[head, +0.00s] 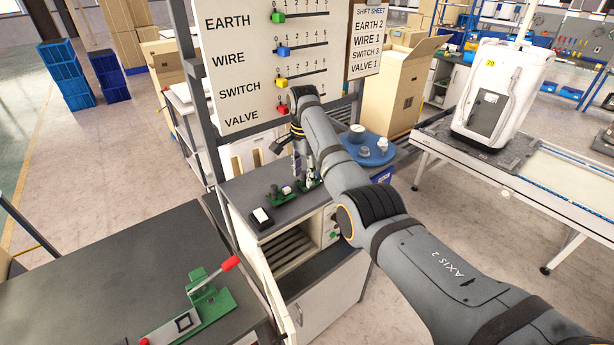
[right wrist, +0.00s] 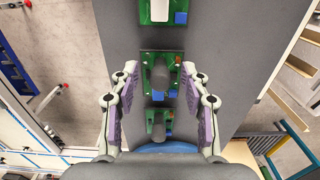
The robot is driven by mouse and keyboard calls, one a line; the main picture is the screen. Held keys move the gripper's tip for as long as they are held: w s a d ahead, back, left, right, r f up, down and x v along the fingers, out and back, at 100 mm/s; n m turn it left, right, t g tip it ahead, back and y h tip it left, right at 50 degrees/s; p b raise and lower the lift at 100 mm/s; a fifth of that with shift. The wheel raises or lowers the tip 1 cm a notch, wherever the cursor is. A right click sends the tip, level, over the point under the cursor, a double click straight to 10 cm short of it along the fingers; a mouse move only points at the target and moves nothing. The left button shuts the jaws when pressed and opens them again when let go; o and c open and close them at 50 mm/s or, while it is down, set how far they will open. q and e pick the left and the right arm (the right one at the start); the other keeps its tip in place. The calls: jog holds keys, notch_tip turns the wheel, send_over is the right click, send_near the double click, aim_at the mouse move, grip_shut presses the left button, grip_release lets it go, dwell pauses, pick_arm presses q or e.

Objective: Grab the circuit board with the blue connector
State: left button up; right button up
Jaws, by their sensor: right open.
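My right gripper (head: 303,168) hangs over the grey counter (head: 240,189), pointing down. In the right wrist view its purple-padded fingers (right wrist: 160,70) are spread wide with nothing held. Between them lies a green circuit board (right wrist: 148,60) with a grey rounded part and small blue parts at its lower edge. A second green board (right wrist: 147,12) at the top has a blue block (right wrist: 181,17) at its lower right. A smaller green board (right wrist: 151,115) sits lower, nearer the palm, also with a blue part. In the head view the boards (head: 285,195) are partly hidden by my arm. My left gripper is not in view.
A blue round tray (head: 372,160) with white items stands at the counter's far right. A dark box with a white top (head: 261,217) lies at the near left. A sign panel (head: 240,60) rises behind. A green clamp with red handle (head: 210,300) is on the front table.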

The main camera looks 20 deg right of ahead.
jog(key=shift+w+d+f, duration=0.1)
jog(key=shift+f, duration=0.3)
jog(key=c, duration=0.4)
grip_shut()
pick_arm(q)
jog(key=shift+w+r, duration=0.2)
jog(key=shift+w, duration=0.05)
